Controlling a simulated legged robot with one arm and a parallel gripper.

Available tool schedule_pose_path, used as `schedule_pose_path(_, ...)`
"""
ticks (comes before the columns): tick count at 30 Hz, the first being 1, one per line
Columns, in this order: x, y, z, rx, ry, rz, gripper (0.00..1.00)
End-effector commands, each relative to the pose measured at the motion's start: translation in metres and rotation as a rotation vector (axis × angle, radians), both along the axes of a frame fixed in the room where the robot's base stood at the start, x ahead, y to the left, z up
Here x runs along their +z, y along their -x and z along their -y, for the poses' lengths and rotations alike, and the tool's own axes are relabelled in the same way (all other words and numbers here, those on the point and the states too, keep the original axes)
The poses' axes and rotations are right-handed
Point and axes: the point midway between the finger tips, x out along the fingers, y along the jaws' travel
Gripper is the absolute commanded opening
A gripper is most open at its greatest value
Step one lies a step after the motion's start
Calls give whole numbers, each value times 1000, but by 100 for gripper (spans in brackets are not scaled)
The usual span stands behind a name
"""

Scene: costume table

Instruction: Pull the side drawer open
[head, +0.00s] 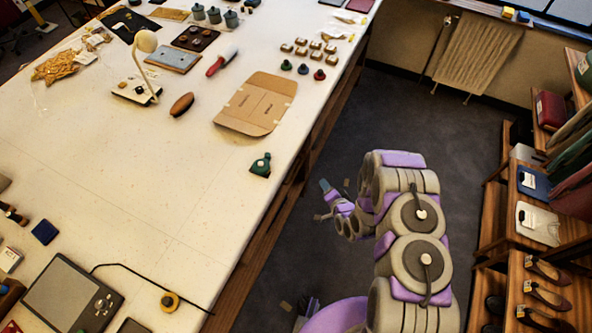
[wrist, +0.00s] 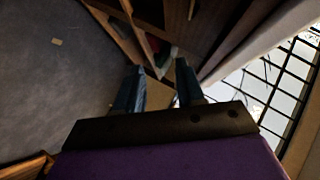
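My gripper (head: 322,201) hangs in the aisle to the right of the long table (head: 110,170), beside its wooden side (head: 322,135) and apart from it. In the wrist view my gripper (wrist: 158,66) has its two blue-grey fingers spread, with nothing visibly held between them. Beyond the fingertips are brown wooden boards (wrist: 118,30) and a dark gap with small green and red things (wrist: 160,55). I cannot make out the side drawer's front or handle for certain in either view.
Wooden shelves with shoes (head: 540,292) and a white clipboard (head: 538,224) stand on the right. The grey floor (head: 465,120) between table and shelves is mostly clear. A green object (head: 261,165) sits near the table's edge.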

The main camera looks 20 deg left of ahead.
Motion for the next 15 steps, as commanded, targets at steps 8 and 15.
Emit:
schedule_pose_path(8,-8,65,-20,-39,-294,5,38)
schedule_pose_path(15,-6,93,-26,-64,-429,14,38)
